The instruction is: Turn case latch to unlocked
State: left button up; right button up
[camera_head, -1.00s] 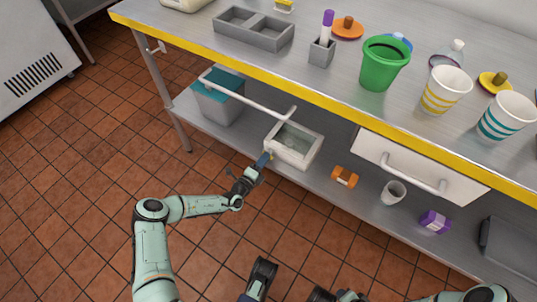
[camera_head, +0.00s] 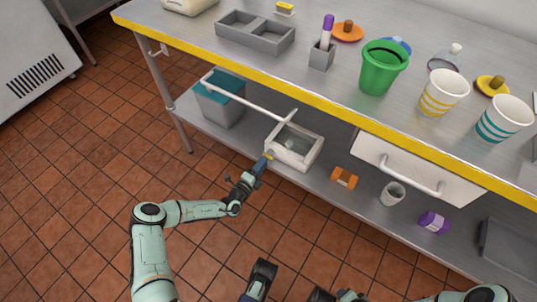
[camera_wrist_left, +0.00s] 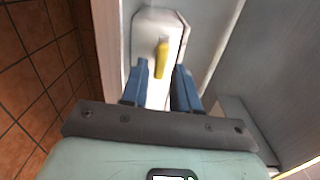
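The yellow case latch (camera_wrist_left: 161,60) is a short lever on a white plate (camera_wrist_left: 143,32) in the left wrist view, standing nearly upright in the picture. In the head view a small yellow spot shows at the front corner of a white box-like case (camera_head: 312,160) on the lower shelf. My left gripper (camera_wrist_left: 161,88) has its two blue fingers apart, with the latch lying just beyond and between their tips. It also shows in the head view (camera_head: 264,162), right at the case corner. Contact with the latch cannot be told. My right gripper is only partly visible at the bottom edge.
Open tiled floor lies in front.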

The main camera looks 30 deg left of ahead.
pick_arm(q)
jog(key=s+p, duration=0.2)
jog(key=s, duration=0.3)
jog(key=shift+a, duration=0.2)
